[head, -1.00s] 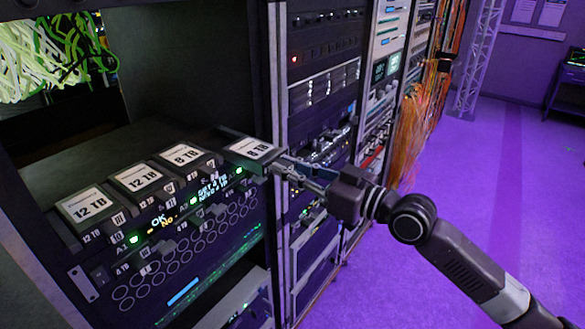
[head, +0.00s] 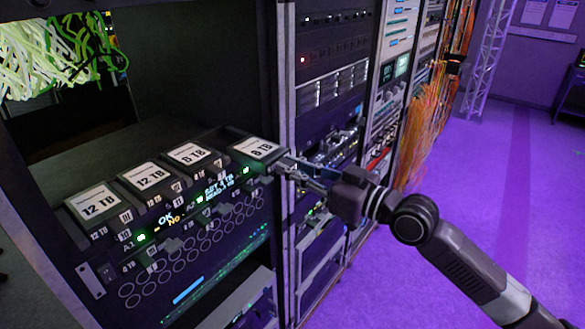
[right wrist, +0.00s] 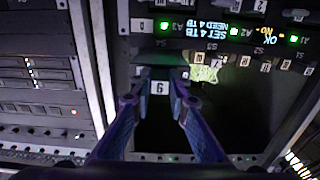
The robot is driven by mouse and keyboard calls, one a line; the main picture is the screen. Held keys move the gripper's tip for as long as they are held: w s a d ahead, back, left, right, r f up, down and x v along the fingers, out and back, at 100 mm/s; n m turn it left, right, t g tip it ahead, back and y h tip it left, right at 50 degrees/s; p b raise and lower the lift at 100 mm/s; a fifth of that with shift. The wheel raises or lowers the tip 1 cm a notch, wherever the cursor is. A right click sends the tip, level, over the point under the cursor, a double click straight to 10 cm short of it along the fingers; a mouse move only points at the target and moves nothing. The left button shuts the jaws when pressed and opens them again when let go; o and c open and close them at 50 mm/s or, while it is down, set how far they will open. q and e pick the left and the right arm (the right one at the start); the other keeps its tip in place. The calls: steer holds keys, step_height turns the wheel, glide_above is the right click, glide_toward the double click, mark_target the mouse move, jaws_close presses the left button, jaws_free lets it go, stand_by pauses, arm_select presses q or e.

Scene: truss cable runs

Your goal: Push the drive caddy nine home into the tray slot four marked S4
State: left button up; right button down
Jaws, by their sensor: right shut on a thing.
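Drive caddy nine (head: 261,149), a dark box with a white "8 TB" top label, is at the right-hand end of the tray's row. It sticks out toward me past its neighbours, partly in the end slot. In the right wrist view its front shows a white "9" label (right wrist: 160,87). My right gripper (head: 290,168) is shut on its front end; in the wrist view both fingers flank the label. My left gripper is out of view.
Three labelled caddies, the left one (head: 99,203), the middle one (head: 149,176) and the right one (head: 189,153), stand in the tray's other slots. A rack post (head: 284,70) rises close beside the held caddy. Open purple floor (head: 490,200) lies to the right.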

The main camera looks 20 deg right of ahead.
mark_target(280, 159)
steer(key=shift+w+a+r, duration=0.1)
steer(key=shift+w, duration=0.05)
steer(key=shift+p+x, duration=0.3)
steer(key=shift+x, duration=1)
steer(key=shift+a, duration=0.1)
steer(key=shift+x, duration=2.95)
steer(key=shift+w+a, duration=0.1)
steer(key=shift+w, duration=0.05)
